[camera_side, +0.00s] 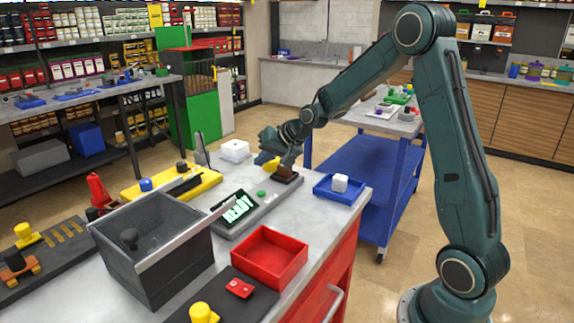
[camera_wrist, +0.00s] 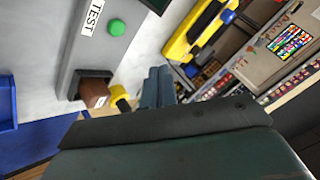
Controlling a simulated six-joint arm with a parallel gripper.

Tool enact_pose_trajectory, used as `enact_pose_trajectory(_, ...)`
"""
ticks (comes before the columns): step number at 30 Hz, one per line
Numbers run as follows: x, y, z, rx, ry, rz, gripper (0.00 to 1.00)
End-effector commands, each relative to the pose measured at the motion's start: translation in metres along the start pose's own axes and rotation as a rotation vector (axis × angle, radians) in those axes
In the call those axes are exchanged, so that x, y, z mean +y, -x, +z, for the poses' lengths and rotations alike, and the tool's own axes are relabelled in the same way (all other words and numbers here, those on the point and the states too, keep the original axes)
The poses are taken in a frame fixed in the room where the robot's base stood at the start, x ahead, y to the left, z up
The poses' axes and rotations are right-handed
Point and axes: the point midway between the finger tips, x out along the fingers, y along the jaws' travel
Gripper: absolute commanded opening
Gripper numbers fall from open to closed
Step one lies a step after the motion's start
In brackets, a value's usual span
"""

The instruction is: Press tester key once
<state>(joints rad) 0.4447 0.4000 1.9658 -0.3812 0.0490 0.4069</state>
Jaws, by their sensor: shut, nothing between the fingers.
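The tester (camera_side: 240,215) is a long grey block on the table, with a dark screen showing green marks. Its green round key (camera_side: 261,194) sits beside the screen. In the wrist view the key (camera_wrist: 116,27) is at the top, next to a white TEST label (camera_wrist: 92,17). A brown block (camera_side: 286,172) sits in a dark holder at the tester's end, with a yellow part (camera_wrist: 120,98) beside it. My gripper (camera_side: 264,158) is above the table near that end, apart from the key. In the wrist view its fingers (camera_wrist: 158,87) are together and empty.
A yellow tray (camera_side: 172,186), a white box (camera_side: 235,150) and a blue tray (camera_side: 340,196) with a white cube stand nearby. A grey bin (camera_side: 155,245) and a red tray (camera_side: 262,258) stand in front. A thin upright part (camera_side: 201,150) rises behind the yellow tray.

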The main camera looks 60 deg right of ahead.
Motion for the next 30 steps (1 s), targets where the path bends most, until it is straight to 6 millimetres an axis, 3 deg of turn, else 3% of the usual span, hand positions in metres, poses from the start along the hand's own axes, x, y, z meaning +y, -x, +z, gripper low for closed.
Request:
enact_pose_trajectory(15,0.027,-0.037,0.028,-0.003,-0.001,0.002,0.0)
enact_pose_trajectory(30,0.035,-0.048,0.036,0.0,0.001,0.001,0.0)
